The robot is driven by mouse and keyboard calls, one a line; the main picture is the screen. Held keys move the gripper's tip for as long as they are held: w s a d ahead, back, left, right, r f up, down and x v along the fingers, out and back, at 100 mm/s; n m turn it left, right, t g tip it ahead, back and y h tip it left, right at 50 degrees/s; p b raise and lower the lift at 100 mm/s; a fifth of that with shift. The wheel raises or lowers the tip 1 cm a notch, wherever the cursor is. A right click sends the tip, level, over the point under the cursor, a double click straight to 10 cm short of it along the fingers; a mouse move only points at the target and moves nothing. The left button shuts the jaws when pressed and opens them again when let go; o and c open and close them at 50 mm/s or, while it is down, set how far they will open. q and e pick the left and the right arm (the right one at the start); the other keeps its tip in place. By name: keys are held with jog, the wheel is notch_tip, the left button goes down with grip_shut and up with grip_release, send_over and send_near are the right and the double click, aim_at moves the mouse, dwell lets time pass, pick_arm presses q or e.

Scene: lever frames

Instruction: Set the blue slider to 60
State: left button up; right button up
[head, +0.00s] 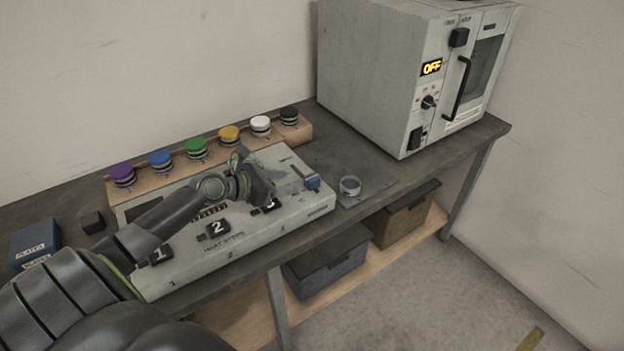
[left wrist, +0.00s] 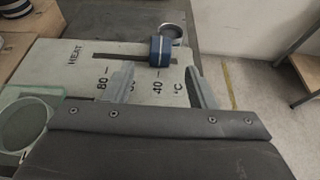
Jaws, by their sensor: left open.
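The blue slider (head: 313,182) is a small blue block with a pale line, at the right end of the control panel. In the left wrist view the slider (left wrist: 160,50) sits in a dark slot marked HEAT. It stands level with the 40 mark; 80 is farther left and the mark between them is mostly hidden by a finger. My left gripper (head: 266,187) is over the panel, left of the slider. In the left wrist view its open fingers (left wrist: 156,82) are apart, with the slider beyond their tips and nothing between them. My right gripper is not in view.
Numbered black switches, such as switch 2 (head: 217,229), line the panel (head: 240,247). Several coloured knobs stand on a wooden rack (head: 301,130) behind it. A small metal ring or cup (head: 349,185) sits just right of the slider. An oven (head: 372,75) showing OFF stands at the right.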

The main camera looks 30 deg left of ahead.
aim_at(306, 180)
pick_arm(q)
jog(key=x, duration=0.9)
jog(key=shift+w+d+f, duration=0.15)
jog(key=shift+w, duration=0.1)
